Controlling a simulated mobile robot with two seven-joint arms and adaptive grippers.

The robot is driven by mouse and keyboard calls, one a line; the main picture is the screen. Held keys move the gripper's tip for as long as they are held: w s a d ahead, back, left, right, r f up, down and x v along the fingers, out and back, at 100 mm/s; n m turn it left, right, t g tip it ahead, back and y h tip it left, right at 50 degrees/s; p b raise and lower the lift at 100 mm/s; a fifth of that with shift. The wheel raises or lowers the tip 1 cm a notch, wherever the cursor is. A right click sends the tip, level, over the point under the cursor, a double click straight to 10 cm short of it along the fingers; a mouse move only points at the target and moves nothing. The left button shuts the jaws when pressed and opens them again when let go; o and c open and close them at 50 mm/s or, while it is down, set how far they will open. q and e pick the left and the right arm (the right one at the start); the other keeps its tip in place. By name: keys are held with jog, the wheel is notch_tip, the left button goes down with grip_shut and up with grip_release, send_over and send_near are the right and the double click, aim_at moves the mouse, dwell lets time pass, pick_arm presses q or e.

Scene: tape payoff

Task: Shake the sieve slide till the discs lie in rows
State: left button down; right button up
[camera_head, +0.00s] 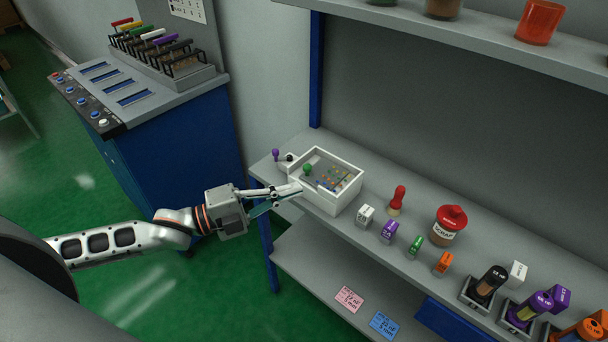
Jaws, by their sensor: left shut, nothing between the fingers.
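A white open box (351,195) stands near the left end of the grey workbench. Inside it is a grey plate (318,179) with small coloured discs (338,181), mostly towards its right side; they are too small to tell whether they lie in rows. A green knob (307,169) shows at the box's left inside. A purple knob (275,153) and a black knob stand just behind the box's left end. My left gripper (297,190) is shut and empty, its fingertips at the box's front left corner; I cannot tell whether they touch it. My right gripper is out of view.
Right of the box stand a red-knobbed tool (397,200), a red-lidded scrap jar (449,224) and several small labelled blocks. Several holders with bottles fill the bench's right end. A blue cabinet (180,150) stands at the left. A shelf (480,40) hangs above.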

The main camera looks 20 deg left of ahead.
aim_at(294, 179)
pick_arm(q)
jog(key=x, duration=0.5)
jog(key=shift+w+d+r, duration=0.15)
jog(key=shift+w+d, duration=0.1)
jog(key=shift+w+a+f, duration=0.2)
jog(key=shift+w+a, duration=0.2)
jog(key=shift+a, duration=0.15)
jog(key=shift+w+a+f, duration=0.2)
jog(key=shift+w+a, duration=0.25)
jog(key=shift+a, duration=0.1)
jog(key=shift+w+a+b, duration=0.2)
jog(key=shift+a+b, duration=0.1)
jog(key=shift+a, duration=0.1)
jog(key=a, duration=0.1)
jog(key=w+a, duration=0.1)
jog(key=shift+a+f+b, duration=0.15)
jog(key=shift+a+b, duration=0.15)
jog(key=shift+a, duration=0.05)
jog(key=shift+w+a, duration=0.1)
jog(key=shift+a, duration=0.1)
